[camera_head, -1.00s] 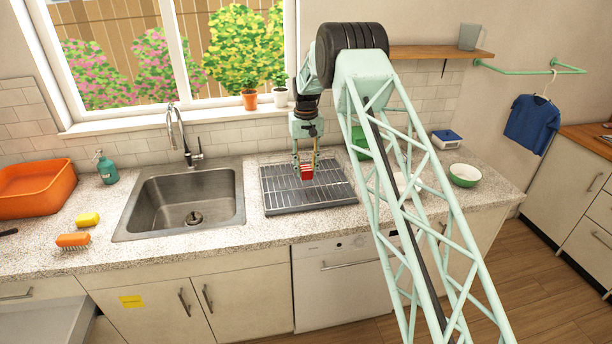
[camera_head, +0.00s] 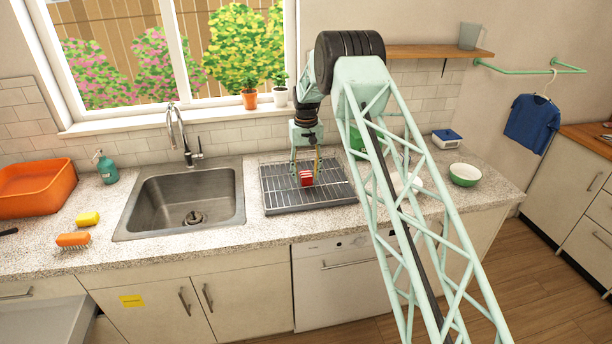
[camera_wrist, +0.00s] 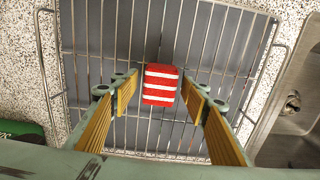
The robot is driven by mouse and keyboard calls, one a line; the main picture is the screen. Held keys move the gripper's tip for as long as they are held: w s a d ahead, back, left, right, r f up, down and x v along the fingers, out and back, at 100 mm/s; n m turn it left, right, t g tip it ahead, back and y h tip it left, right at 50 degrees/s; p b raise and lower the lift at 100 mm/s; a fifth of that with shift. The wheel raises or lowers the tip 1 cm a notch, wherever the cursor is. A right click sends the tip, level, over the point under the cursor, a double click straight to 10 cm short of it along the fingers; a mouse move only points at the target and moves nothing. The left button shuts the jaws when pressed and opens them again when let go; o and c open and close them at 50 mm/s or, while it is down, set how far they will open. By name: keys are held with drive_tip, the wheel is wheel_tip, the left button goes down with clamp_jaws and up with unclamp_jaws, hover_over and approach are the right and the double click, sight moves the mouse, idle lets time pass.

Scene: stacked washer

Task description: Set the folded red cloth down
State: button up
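The folded red cloth (camera_head: 306,178), red with white stripes, lies on the wire dish rack (camera_head: 281,194) right of the sink. It also shows in the wrist view (camera_wrist: 161,84), on the rack's bars above a grey tray. My gripper (camera_head: 306,170) is over the cloth, pointing down. In the wrist view my gripper (camera_wrist: 161,90) is open, with its yellow-padded fingers on either side of the cloth and a visible gap on both sides.
The steel sink (camera_head: 146,228) is left of the rack. A sponge (camera_head: 87,219), a brush (camera_head: 73,240) and an orange basin (camera_head: 36,192) are farther left. A green-and-white bowl (camera_head: 464,175) stands to the right. My arm hides part of the counter.

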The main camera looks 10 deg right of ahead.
sight(306, 174)
drive_tip(key=shift+r, duration=0.15)
wheel_tip(306, 174, up, 12)
idle(1.1)
drive_tip(key=shift+r, duration=0.1)
idle(0.6)
